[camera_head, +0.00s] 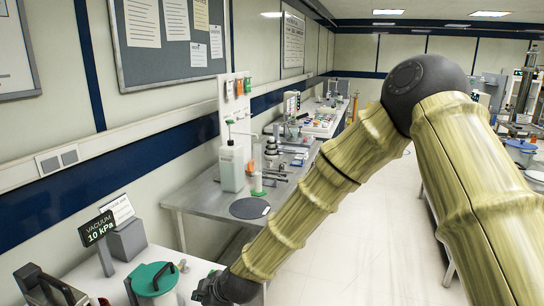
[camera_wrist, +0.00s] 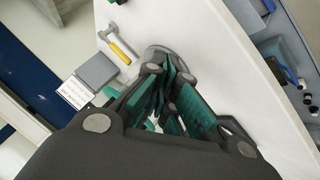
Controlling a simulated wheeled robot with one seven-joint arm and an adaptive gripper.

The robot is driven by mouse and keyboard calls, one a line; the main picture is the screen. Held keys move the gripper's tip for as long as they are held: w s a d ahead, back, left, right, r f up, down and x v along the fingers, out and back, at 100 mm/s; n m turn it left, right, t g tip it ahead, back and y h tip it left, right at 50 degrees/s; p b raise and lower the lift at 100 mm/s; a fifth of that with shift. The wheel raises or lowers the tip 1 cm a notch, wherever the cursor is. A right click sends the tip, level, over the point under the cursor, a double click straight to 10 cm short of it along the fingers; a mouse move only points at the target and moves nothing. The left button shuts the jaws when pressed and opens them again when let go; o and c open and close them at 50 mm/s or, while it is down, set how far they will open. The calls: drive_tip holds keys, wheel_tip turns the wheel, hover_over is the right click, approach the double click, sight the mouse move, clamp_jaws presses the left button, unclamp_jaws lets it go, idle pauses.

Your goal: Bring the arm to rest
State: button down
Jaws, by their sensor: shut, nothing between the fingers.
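My arm (camera_head: 345,160), with a pale wood-like surface and dark joints, runs up to a dark elbow at the upper right of the head view and down to the lower middle. Its dark end is partly cut off by the bottom edge there. In the wrist view my gripper (camera_wrist: 170,72) shows its green-padded fingers close together, shut and empty. They point towards a white tabletop (camera_wrist: 205,45), over a grey round piece (camera_wrist: 157,50). The height of the fingertips above it is hard to tell.
A lidded green pot (camera_head: 154,280) and a vacuum display (camera_head: 97,228) stand at the lower left. A yellow-handled tool (camera_wrist: 120,50) lies near the fingers. A crowded bench (camera_head: 200,193) runs along the wall. The floor (camera_head: 375,205) right of it is clear.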

drive_tip(key=shift+m, duration=0.5)
drive_tip(key=d+f, duration=0.2)
drive_tip(key=f, duration=0.1)
drive_tip(key=shift+f, duration=0.25)
drive_tip(key=s+d+f+m+g+h, duration=0.25)
drive_tip(key=s+d+f+m, duration=0.35)
drive_tip(key=s+d+f, duration=0.7)
drive_tip(key=s+d+f+m+g+h, duration=0.25)
drive_tip(key=s+d+f+m, duration=0.65)
drive_tip(key=d, duration=0.7)
drive_tip(key=s+d+f+m+h, duration=0.1)
drive_tip(key=s+d+f+m, duration=0.2)
drive_tip(key=s+d, duration=0.7)
drive_tip(key=shift+s+f+g+h, duration=0.35)
drive_tip(key=shift+s+f, duration=0.35)
drive_tip(key=shift+s, duration=0.55)
idle(0.3)
